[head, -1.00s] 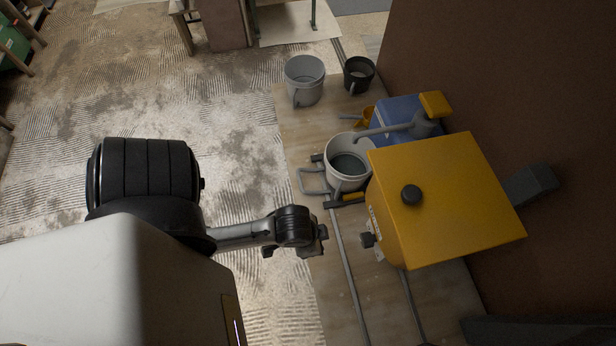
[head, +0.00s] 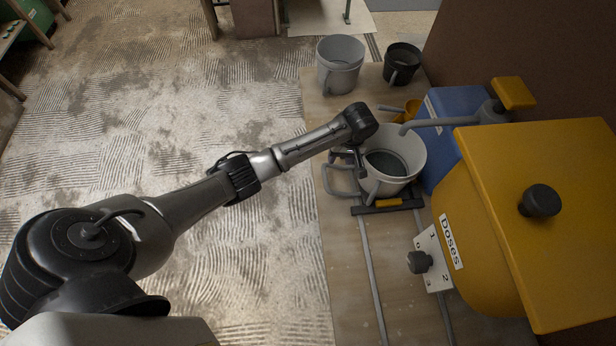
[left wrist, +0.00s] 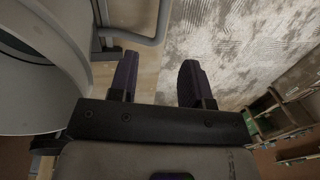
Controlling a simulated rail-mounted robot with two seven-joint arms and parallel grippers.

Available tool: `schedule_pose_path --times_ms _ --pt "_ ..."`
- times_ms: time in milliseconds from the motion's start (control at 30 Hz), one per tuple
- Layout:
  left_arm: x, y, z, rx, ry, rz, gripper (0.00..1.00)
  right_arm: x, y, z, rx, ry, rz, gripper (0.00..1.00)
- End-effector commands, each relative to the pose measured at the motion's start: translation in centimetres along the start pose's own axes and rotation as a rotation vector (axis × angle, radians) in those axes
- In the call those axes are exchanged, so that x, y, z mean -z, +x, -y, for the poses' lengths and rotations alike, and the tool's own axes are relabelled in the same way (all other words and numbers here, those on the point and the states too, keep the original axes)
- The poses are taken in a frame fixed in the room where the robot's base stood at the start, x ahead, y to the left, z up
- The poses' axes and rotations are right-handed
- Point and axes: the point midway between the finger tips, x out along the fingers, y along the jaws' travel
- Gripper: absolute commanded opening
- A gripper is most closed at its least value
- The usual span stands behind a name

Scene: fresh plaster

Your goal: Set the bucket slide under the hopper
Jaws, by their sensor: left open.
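The bucket slide, with its grey loop handle (head: 338,181), sits on rails on the board and carries a pale bucket (head: 412,158) with a dark inside. The yellow hopper (head: 565,220), labelled "Doses", stands to the right and nearer than the slide. The bucket is at the far end of the rails, beside the hopper, not beneath its body. My left gripper (head: 354,154) is at the bucket's left side by the handle, partly hidden by its own wrist. In the left wrist view my open left gripper (left wrist: 158,80) is empty, with the handle (left wrist: 142,38) just beyond the fingertips.
A grey bucket (head: 340,70) and a black bucket (head: 402,66) stand at the back. A blue tank (head: 450,106) has a grey spout (head: 437,123) reaching towards the pale bucket. A knob (head: 420,262) sits on the hopper's dial plate. The rails (head: 370,270) run clear towards me.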

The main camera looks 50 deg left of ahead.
Motion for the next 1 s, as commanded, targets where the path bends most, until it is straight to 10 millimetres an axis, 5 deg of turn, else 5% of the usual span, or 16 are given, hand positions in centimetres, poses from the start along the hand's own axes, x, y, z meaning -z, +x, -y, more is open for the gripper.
schedule_pose_path --times_ms 233,700,1000 --pt "0.9 1.3 -0.1 0.013 -0.043 0.005 0.44 -0.3 0.6 -0.2 -0.005 -0.007 0.001 0.43" --pt "0.8 9.8 0.0 0.012 -0.04 0.004 0.44 -0.6 1.6 -0.1 -0.004 -0.006 0.001 0.43" --pt "0.8 12.9 0.1 0.01 -0.04 0.004 0.44 -0.7 2.0 0.1 0.0 0.0 0.001 0.43"
